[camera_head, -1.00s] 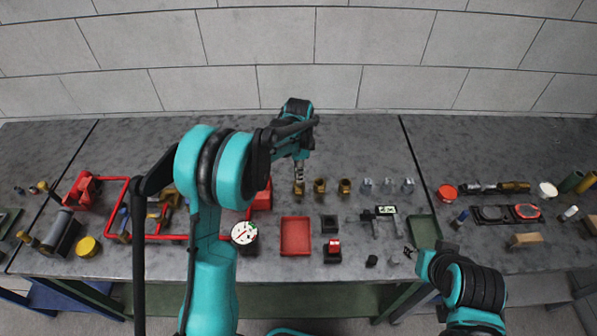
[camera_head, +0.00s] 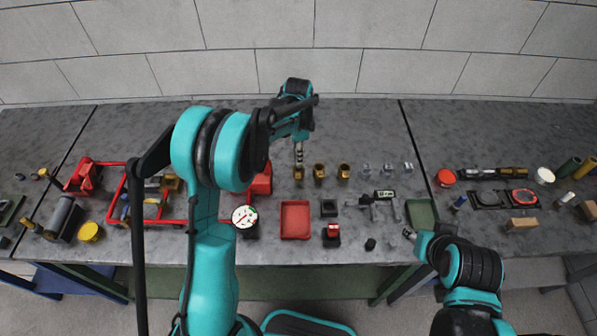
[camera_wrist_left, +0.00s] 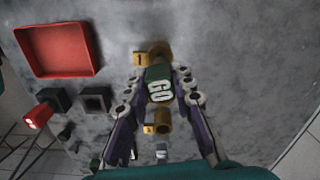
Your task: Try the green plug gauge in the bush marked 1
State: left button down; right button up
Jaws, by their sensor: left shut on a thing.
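The green plug gauge (camera_wrist_left: 159,85), with GO in white on its end, sits between the fingers of my left gripper (camera_wrist_left: 163,95), which is shut on it. In the head view my left gripper (camera_head: 299,150) points down just above the leftmost brass bush (camera_head: 298,173). The wrist view shows the bush marked 1 (camera_wrist_left: 140,58) partly behind the gauge. The gauge's lower end is hidden there, and I cannot tell whether it touches the bush. Another brass bush (camera_wrist_left: 160,120) shows nearer the wrist. My right gripper (camera_head: 409,233) is at the front right, too small to read.
Two more brass bushes (camera_head: 319,171) and several steel ones (camera_head: 387,169) stand in a row to the right. A red tray (camera_head: 295,205), black blocks (camera_head: 329,208) and a dial gauge (camera_head: 244,217) lie in front. A green tray (camera_head: 421,199) is at right. The bench behind the bushes is clear.

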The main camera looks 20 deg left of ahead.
pick_arm(q)
jog(key=shift+r+p, duration=0.6)
jog(key=shift+r, duration=0.45)
jog(key=shift+f, duration=0.15)
jog(key=shift+f+b, duration=0.95)
jog(key=shift+f, duration=0.1)
jog(key=shift+f+b, duration=0.65)
jog(key=shift+f, duration=0.05)
dwell(0.8)
jog(key=shift+r, duration=0.2)
dwell(1.0)
jog(key=shift+r+p, duration=1.2)
jog(key=shift+r, duration=0.55)
